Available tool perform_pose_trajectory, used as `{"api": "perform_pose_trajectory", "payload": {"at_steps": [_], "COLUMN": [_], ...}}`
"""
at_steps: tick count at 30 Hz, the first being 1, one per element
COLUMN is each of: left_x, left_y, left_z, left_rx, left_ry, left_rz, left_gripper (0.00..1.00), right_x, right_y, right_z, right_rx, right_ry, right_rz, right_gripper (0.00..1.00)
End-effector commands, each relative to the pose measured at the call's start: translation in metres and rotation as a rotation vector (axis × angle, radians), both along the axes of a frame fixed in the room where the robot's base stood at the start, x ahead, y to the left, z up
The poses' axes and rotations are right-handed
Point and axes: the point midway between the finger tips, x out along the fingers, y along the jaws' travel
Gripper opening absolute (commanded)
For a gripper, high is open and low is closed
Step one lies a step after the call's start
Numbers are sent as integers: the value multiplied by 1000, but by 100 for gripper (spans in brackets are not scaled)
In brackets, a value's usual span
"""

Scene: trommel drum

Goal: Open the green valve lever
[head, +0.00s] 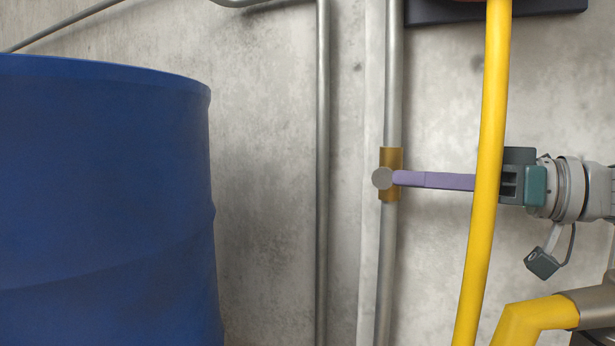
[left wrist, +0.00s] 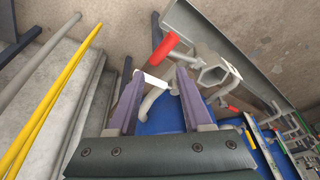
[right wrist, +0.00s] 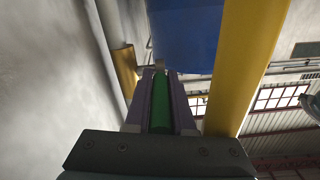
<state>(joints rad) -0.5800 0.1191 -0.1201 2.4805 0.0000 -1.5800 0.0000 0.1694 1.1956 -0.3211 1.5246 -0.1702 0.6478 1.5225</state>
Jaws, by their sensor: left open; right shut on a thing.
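A brass valve body (head: 391,190) sits on a thin vertical metal pipe against the concrete wall, with a round grey cap on its front. My right gripper (head: 399,178) reaches in from the right, behind a yellow pipe, with its purple fingers level and their tips at the valve. In the right wrist view the green lever (right wrist: 160,105) lies between the purple fingers, which are shut on it; the brass body (right wrist: 124,68) shows just beyond, at the left. The lever is hidden in the head view. My left gripper (left wrist: 157,80) is open; it is outside the head view.
A yellow pipe (head: 484,170) crosses in front of my right gripper. A large blue drum (head: 105,200) fills the left. Another metal pipe (head: 322,170) runs down the wall. A red-handled fitting (left wrist: 166,46) shows near my left fingertips.

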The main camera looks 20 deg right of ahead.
Motion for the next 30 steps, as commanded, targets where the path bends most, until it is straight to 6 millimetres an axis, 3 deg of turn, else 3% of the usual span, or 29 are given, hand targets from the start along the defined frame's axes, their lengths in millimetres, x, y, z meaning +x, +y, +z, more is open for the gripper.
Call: {"api": "perform_pose_trajectory", "payload": {"at_steps": [17, 23, 30], "left_x": [0, 0, 0], "left_y": [-1, 0, 1], "left_z": [6, 34, 98], "left_rx": [-4, 0, 6], "left_ry": [1, 1, 1], "left_rz": [3, 0, -3], "left_gripper": [50, 50, 50], "right_x": [0, 0, 1], "right_y": [0, 0, 1], "right_z": [2, 12, 25], "right_rx": [-6, -42, -133], "right_ry": [7, 48, 153], "right_rz": [0, 1, 1], "right_gripper": [0, 0, 0]}}
